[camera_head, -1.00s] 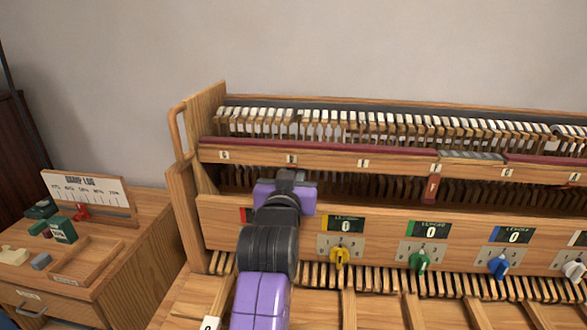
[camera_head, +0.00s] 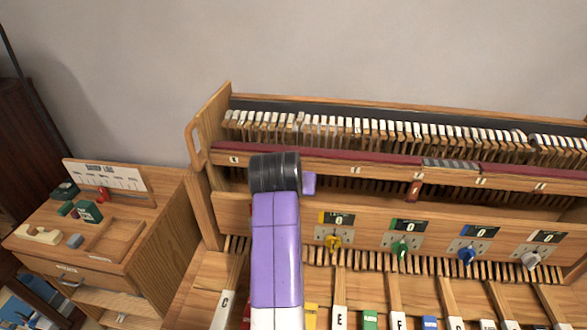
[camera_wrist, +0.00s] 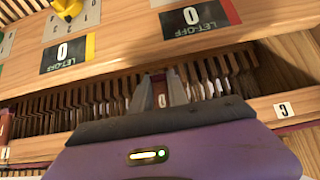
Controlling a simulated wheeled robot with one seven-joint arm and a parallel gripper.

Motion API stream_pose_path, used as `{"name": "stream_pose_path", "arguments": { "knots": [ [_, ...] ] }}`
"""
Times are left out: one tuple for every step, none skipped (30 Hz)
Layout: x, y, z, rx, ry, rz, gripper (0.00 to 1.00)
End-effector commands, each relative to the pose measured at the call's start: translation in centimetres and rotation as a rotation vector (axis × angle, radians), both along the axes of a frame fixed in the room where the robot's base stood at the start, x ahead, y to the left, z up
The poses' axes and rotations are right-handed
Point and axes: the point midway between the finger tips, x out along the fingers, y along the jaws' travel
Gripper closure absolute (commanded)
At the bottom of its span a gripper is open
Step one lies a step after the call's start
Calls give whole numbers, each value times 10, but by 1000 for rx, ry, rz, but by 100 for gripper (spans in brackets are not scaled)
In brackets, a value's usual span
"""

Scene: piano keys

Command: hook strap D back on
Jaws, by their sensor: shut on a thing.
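My gripper (camera_wrist: 160,82) shows in the wrist view, its two grey fingers closed on a small dark red piece with a pale letter tag, the strap (camera_wrist: 162,101). The tag is too small to read surely. The fingers are among the dark action parts, between the wooden let-off board and the lettered rail (camera_wrist: 251,112). In the head view the arm hides the fingers, the strap and the D place of the rail; only a purple edge of the gripper shows. Whether the strap touches a hook cannot be seen.
The let-off board (camera_head: 375,254) carries yellow (camera_head: 333,241), green (camera_head: 402,249), blue (camera_head: 467,254) and white knobs close below. Another red strap (camera_head: 414,190) hangs under the rail further right. A side table (camera_head: 140,246) with small items stands left.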

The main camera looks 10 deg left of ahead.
Motion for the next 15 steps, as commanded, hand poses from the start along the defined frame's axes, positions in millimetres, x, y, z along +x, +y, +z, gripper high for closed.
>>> {"name": "stream_pose_path", "arguments": {
  "knots": [
    [0, -1, 5, 0, 20, -1, 100],
    [-1, -1, 5, 0, 31, -1, 100],
    [-1, 0, 4, 0, 45, 0, 100],
    [-2, 0, 3, 0, 54, 0, 100],
    [-2, 0, 3, 1, 62, 1, 100],
    [-3, 0, 2, 1, 71, 0, 100],
    [-3, 0, 2, 1, 76, 0, 100],
    [-3, 0, 2, 1, 80, -1, 100],
    [-3, 0, 1, 1, 85, -1, 100],
    [-3, 0, 1, 0, 89, 0, 100],
    [-3, 0, 1, 0, 91, 0, 100],
    [-4, 0, 0, 0, 93, 0, 100],
    [-4, 0, 0, 1, 94, -1, 100],
    [-4, 0, 0, 1, 95, -1, 100],
    [-4, 0, 0, 1, 95, -1, 100]
  ]
}}
